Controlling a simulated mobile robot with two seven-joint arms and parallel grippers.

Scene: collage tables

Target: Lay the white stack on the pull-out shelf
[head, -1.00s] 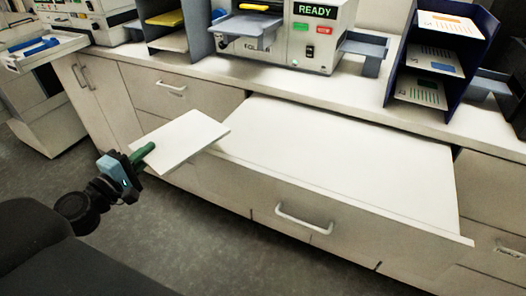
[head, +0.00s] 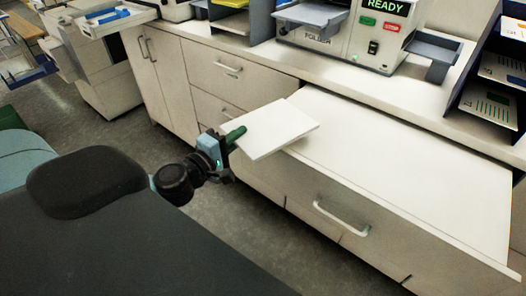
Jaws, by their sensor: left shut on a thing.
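The white stack (head: 276,129) is a flat, thin block of white sheets. My left gripper (head: 236,137) is shut on its left edge and holds it roughly level. The pull-out shelf (head: 410,165) is a wide white surface drawn out from the cabinet, with a handle on its front. In the picture the stack overlaps the shelf's left end; whether it touches the shelf cannot be told. The shelf's visible top is bare. My right gripper is not in view.
A machine with a READY display (head: 345,30) stands on the counter behind the shelf. A dark blue sorter (head: 492,85) with printed sheets stands at the right. Closed cabinet drawers (head: 215,75) lie left of the shelf. Grey floor is open in front.

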